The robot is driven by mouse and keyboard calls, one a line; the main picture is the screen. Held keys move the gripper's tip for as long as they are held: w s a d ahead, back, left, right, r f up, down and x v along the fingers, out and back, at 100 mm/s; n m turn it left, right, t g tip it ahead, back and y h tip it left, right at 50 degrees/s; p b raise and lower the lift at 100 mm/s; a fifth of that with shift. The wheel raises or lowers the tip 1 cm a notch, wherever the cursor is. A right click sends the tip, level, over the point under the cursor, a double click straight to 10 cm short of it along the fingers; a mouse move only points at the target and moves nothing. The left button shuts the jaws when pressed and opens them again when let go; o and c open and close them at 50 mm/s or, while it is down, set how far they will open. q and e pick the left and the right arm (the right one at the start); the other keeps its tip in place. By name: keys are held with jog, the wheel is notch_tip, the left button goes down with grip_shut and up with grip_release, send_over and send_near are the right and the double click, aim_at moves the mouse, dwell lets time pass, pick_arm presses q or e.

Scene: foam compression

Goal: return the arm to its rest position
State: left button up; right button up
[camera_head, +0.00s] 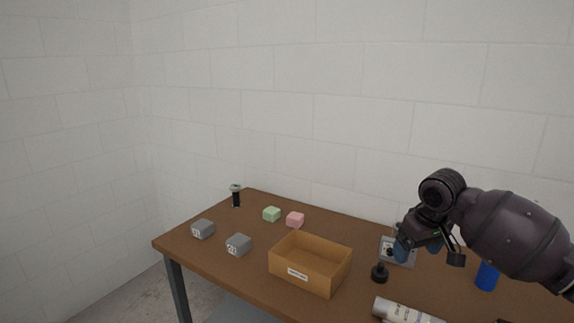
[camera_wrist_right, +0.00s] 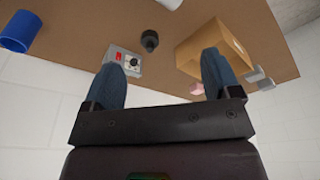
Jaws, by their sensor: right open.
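My right gripper (camera_head: 416,244) is raised above the right part of the table in the head view, with its dark arm coming in from the right. Its two blue fingers stand wide apart in the right wrist view (camera_wrist_right: 160,70), with nothing between them. Below and behind it in the head view is a small grey device (camera_head: 408,262), partly hidden by the fingers. The device also shows in the right wrist view (camera_wrist_right: 133,62), with a red part and a black knob. My left gripper is in neither view.
The brown table (camera_head: 225,272) holds an open cardboard box (camera_head: 318,277), green (camera_head: 271,214) and pink (camera_head: 295,219) blocks, two grey numbered blocks (camera_head: 203,229) (camera_head: 238,245), a black weight-like object (camera_head: 380,273), a lying white cylinder (camera_head: 400,312), a blue cup (camera_head: 486,277) and a black upright item (camera_head: 236,196). White walls stand behind.

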jog(key=s+a+f+n+y, duration=0.1)
jog(key=s+a+f, duration=0.3)
jog(key=s+f, duration=0.45)
jog(key=s+a+f+y, duration=0.1)
jog(key=s+a+f, duration=0.2)
jog(key=s+f, duration=0.5)
jog(key=s+d+f+m+t+h, duration=0.1)
jog(key=s+d+m+h, duration=0.15)
jog(key=s, duration=0.85)
jog(key=s+d+f+m+t+h, duration=0.1)
jog(key=s+d+f+m, duration=0.15)
jog(key=s, duration=0.75)
pick_arm(q)
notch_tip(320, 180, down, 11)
jog(key=b, duration=1)
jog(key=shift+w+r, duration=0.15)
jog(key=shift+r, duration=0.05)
pick_arm(e)
jog(key=w+f+n+t, duration=0.1)
jog(key=w+f+t, duration=0.2)
jog(key=f, duration=0.7)
jog(key=w+f+t, duration=0.3)
jog(key=f+t, duration=0.1)
jog(key=f, duration=0.6)
jog(key=shift+w+d+f+n+y, duration=0.25)
jog(key=shift+d+f+n+y, duration=0.1)
jog(key=shift+n+y, duration=0.1)
